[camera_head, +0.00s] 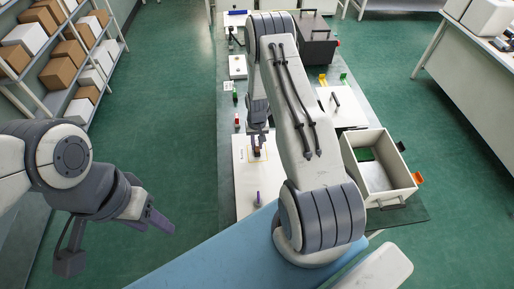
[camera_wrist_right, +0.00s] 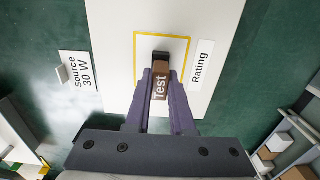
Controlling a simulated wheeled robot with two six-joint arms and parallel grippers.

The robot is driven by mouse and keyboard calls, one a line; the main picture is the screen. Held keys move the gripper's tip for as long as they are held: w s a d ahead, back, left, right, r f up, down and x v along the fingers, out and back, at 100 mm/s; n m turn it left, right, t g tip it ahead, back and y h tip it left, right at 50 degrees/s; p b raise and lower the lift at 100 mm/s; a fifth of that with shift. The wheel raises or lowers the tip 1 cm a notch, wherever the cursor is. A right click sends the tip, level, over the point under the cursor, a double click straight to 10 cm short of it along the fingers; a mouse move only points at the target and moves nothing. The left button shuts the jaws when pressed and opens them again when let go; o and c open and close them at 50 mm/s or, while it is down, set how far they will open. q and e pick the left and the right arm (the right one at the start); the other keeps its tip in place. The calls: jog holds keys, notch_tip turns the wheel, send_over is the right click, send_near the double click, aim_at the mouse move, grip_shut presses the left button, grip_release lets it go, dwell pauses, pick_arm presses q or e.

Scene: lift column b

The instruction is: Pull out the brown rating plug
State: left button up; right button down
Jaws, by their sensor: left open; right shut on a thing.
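The brown rating plug (camera_wrist_right: 160,82), lettered "Test", is between the fingers of my right gripper (camera_wrist_right: 161,84) in the right wrist view. It stands at a dark socket (camera_wrist_right: 161,57) inside a yellow outline on a white panel, beside a "Rating" label (camera_wrist_right: 199,66). I cannot tell how deep the plug sits in the socket. In the head view my right gripper (camera_head: 257,150) is small, over the white panel (camera_head: 241,190), shut on the plug. My left gripper (camera_head: 160,222) is open and empty, off to the left of the table over the floor.
A "Source 30 W" label (camera_wrist_right: 82,72) lies left of the panel in the wrist view. A purple-handled item (camera_head: 258,199) is on the panel nearer me. An open white crate (camera_head: 376,200) stands to the right. A dark box (camera_head: 318,50) is at the back.

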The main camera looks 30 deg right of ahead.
aim_at(257, 143)
jog(key=shift+r, duration=0.3)
jog(key=shift+r+p, duration=1.7)
jog(key=shift+r, duration=0.75)
